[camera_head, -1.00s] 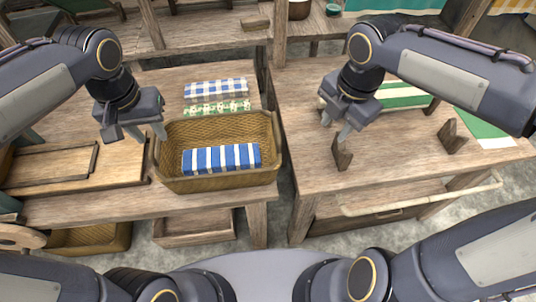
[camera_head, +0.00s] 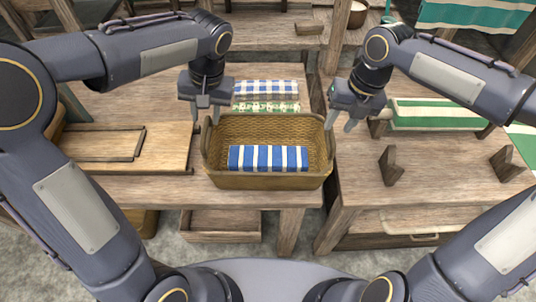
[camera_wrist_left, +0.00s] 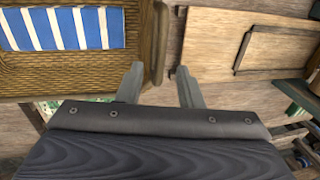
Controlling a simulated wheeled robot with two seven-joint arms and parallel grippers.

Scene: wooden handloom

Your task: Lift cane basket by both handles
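The tan cane basket (camera_head: 268,180) stands on the left wooden table near its front right corner, with a blue-and-white striped cloth (camera_head: 268,158) inside. Its left handle (camera_wrist_left: 159,45) rises at its left end, its right handle (camera_head: 331,119) at its right end. My left gripper (camera_head: 206,116) is open at the left end; in the left wrist view the handle lies in line with the gap between its fingers (camera_wrist_left: 160,78), not clamped. My right gripper (camera_head: 339,122) is open beside the right handle; whether its fingers touch or straddle it is unclear.
Folded checked cloth (camera_head: 267,88) and green-patterned cloth (camera_head: 266,106) lie behind the basket. A wooden board (camera_head: 170,145) lies to its left. The right table has upright wooden brackets (camera_head: 391,167) and a green-striped cloth (camera_head: 436,115). A gap separates the tables.

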